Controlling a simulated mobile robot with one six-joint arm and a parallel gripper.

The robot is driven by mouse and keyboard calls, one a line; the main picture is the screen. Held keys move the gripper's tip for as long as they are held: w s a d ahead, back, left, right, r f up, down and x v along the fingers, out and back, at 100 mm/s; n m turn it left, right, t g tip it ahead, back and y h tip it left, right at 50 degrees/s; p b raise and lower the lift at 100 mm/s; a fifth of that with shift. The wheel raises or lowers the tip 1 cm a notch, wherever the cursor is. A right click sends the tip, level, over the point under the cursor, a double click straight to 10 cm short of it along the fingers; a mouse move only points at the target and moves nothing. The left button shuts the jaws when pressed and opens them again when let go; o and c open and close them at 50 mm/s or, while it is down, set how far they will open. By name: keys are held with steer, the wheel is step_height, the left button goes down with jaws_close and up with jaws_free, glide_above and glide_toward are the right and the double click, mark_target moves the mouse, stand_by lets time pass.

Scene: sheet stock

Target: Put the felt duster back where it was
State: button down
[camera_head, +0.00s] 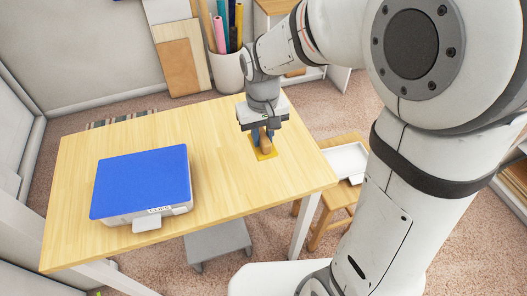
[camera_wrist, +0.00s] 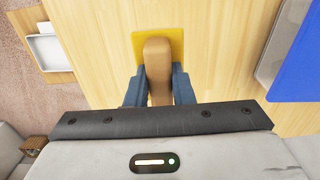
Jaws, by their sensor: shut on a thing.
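My gripper (camera_head: 265,136) points down over the right part of the wooden table. Its blue fingers (camera_wrist: 158,85) are shut on the felt duster (camera_wrist: 157,62), of which a rounded tan-brown body shows. The duster also shows between the fingers in the head view (camera_head: 266,146). A flat yellow square (camera_wrist: 140,43) lies directly beneath the duster, and it shows in the head view as well (camera_head: 258,156). I cannot tell whether the duster touches it. The duster's underside is hidden.
A box with a blue top (camera_head: 140,180) stands on the left half of the table (camera_head: 215,135). A stool (camera_head: 340,190) with a white tray (camera_head: 345,160) stands beyond the right edge. A bin of coloured rolls (camera_head: 228,70) is behind. The table's middle is clear.

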step_height(320, 180, down, 6)
steer(key=shift+w+f, duration=0.1)
steer(key=shift+w, duration=0.05)
steer(key=shift+f, duration=1.8)
steer(key=shift+f, duration=0.2)
steer(key=c, duration=1.3)
jaws_free()
steer(key=shift+o, duration=0.2)
steer(key=shift+r, duration=0.2)
